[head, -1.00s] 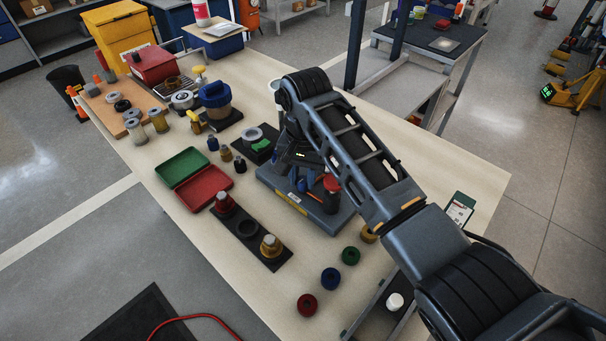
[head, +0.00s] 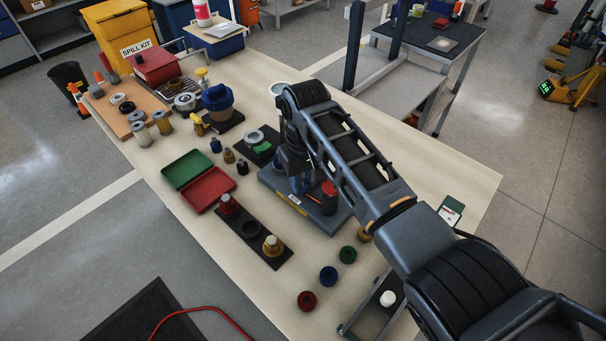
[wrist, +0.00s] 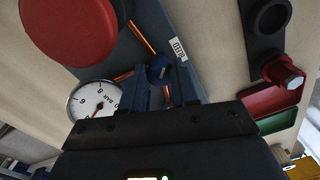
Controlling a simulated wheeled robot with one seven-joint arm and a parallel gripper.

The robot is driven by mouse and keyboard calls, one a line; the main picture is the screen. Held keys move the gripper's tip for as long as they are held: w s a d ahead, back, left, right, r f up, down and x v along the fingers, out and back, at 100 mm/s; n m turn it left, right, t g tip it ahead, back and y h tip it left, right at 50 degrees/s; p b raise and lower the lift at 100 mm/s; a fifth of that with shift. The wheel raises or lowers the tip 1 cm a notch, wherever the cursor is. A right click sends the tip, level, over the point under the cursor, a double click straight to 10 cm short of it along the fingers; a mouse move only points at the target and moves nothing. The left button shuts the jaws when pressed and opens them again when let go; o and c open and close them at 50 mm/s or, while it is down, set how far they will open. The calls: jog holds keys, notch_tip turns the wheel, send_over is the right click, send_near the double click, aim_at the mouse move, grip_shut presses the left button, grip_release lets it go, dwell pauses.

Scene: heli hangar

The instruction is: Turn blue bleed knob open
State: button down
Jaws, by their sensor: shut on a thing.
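The blue bleed knob (wrist: 159,68) sits between the two fingers of my gripper (wrist: 163,80) in the wrist view. My gripper is shut on the knob, and the fingers hide part of it. In the head view my gripper (head: 300,182) points down over the grey-blue base (head: 288,207), and the blue there is mostly hidden by my arm. A large red knob (wrist: 68,28) stands on the same base, and it also shows in the head view (head: 329,190). A round white gauge (wrist: 96,104) with a red needle lies close beside the fingers.
Open green (head: 186,168) and red (head: 208,190) trays lie left of the base. A dark strip (head: 248,243) with coloured fittings is in front of them. Red, blue and green rings (head: 328,276) lie near the front edge.

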aim_at(303, 182)
jog(key=n, duration=0.4)
jog(key=shift+n+p, duration=0.3)
jog(key=shift+p, duration=0.1)
jog(key=shift+n, duration=2.2)
jog(key=c, duration=0.9)
grip_release()
jog(key=shift+o, duration=0.2)
notch_tip(303, 182, up, 8)
jog(key=shift+w+f, duration=0.1)
jog(key=shift+w, duration=0.05)
